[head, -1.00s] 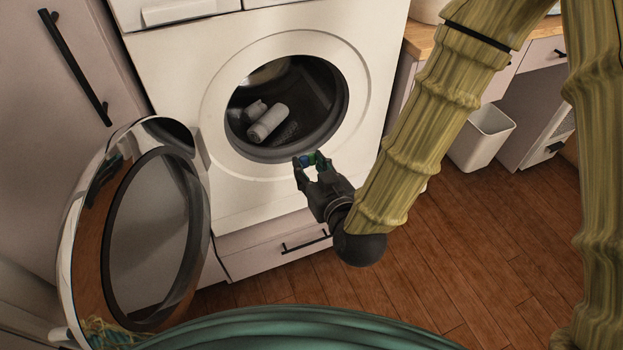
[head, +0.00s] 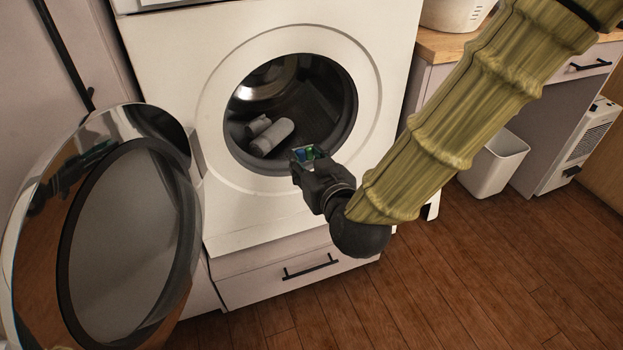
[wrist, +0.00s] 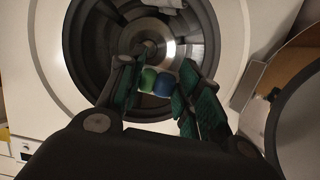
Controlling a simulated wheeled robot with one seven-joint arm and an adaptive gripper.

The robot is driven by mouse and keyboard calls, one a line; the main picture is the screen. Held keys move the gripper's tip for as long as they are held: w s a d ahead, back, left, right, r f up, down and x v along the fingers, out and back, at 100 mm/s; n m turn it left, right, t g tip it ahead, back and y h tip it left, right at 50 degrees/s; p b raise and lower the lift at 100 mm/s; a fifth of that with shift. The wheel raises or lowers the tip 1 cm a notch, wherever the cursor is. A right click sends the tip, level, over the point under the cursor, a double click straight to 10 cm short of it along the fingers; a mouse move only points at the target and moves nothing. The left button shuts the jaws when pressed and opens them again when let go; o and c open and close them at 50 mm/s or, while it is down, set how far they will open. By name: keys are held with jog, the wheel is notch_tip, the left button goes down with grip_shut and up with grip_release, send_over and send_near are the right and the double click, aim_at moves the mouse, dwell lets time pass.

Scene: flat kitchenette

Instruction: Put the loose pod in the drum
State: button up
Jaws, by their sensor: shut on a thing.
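My gripper (head: 306,155) is shut on a small pod (head: 310,153) with a green half and a blue half. The pod also shows between the fingers in the wrist view (wrist: 156,83). The gripper is at the lower right of the washer's round opening, in front of the drum (head: 305,95). In the wrist view the drum (wrist: 180,22) lies straight beyond the pod. I cannot tell whether the fingertips are past the rim. Rolled grey cloths (head: 271,137) lie inside the drum.
The round washer door (head: 135,240) stands open at the left. A drawer with a black handle (head: 311,266) is below the washer. A white bin (head: 495,163) stands at the right, under a wooden counter (head: 440,45). The wooden floor in front is clear.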

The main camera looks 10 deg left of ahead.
jog(key=x, duration=0.3)
jog(key=shift+w+a+r, duration=0.1)
jog(key=shift+w+a, duration=0.15)
jog(key=shift+w, duration=0.1)
jog(key=r+x, duration=0.2)
jog(key=x, duration=2.7)
jog(key=shift+w+a, duration=0.3)
jog(key=o, duration=0.8)
